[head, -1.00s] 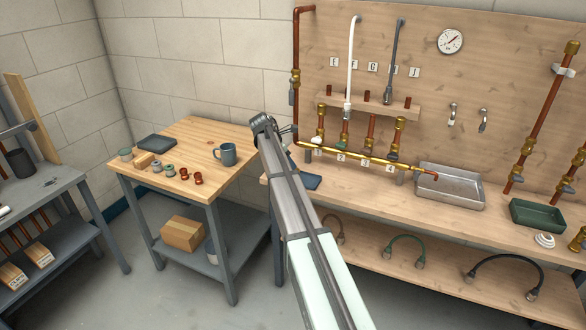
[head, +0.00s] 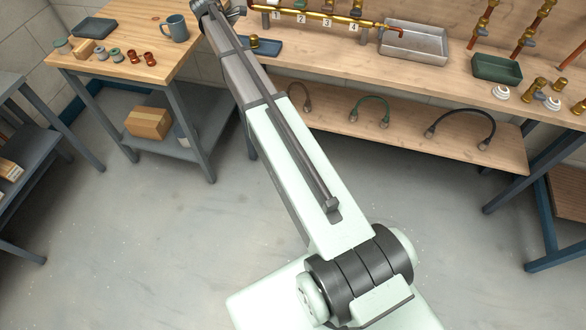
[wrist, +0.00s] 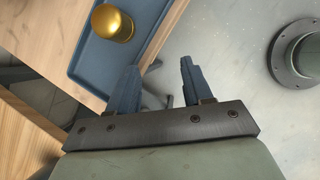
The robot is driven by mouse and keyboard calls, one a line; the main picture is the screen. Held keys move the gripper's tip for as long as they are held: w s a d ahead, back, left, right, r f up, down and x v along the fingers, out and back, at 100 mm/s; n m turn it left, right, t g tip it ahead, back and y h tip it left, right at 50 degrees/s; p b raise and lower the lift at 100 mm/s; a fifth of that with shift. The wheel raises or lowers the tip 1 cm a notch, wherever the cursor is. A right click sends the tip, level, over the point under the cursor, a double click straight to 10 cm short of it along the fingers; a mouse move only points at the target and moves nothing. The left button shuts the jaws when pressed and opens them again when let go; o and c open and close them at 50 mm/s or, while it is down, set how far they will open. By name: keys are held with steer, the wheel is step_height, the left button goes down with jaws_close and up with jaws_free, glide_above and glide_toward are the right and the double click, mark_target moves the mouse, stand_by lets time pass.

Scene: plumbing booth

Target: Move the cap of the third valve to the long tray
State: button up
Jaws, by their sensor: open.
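A brass cap (wrist: 113,24) lies on the long blue tray (wrist: 98,62) in the wrist view. The cap (head: 254,41) and tray (head: 273,48) also show in the head view, on the bench's left end. My gripper (wrist: 158,68) is open, with nothing between its fingers. The cap is up and left of the left finger, apart from it.
A metal tray (head: 413,44) and a green tray (head: 497,68) stand further right on the bench. The left table holds a mug (head: 174,28), a dark tray (head: 95,28) and small fittings. Hoses lie on the lower shelf (head: 410,125).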

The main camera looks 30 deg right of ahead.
steer(key=s+a+f+m+g+y, duration=0.15)
steer(key=s+a+f+m, duration=0.25)
steer(key=s+f, duration=1.05)
steer(key=s+a+f+m+g+y, duration=0.1)
steer(key=s+a+f+m+g, duration=0.15)
steer(key=s+f, duration=1.2)
steer(key=s+a+f+m+g+y, duration=0.1)
steer(key=s+a+f+m, duration=0.1)
steer(key=s, duration=0.9)
steer(key=s+a+f+m+g+y, duration=0.1)
steer(key=s+a+f+m, duration=0.2)
steer(key=s, duration=0.8)
steer(key=s+a+f+m+g+y, duration=0.1)
steer(key=s+a+f+m, duration=0.1)
steer(key=s+f+m, duration=0.4)
steer(key=s+f, duration=0.2)
steer(key=s, duration=0.3)
steer(key=shift+s+a, duration=0.15)
steer(key=shift+s, duration=0.25)
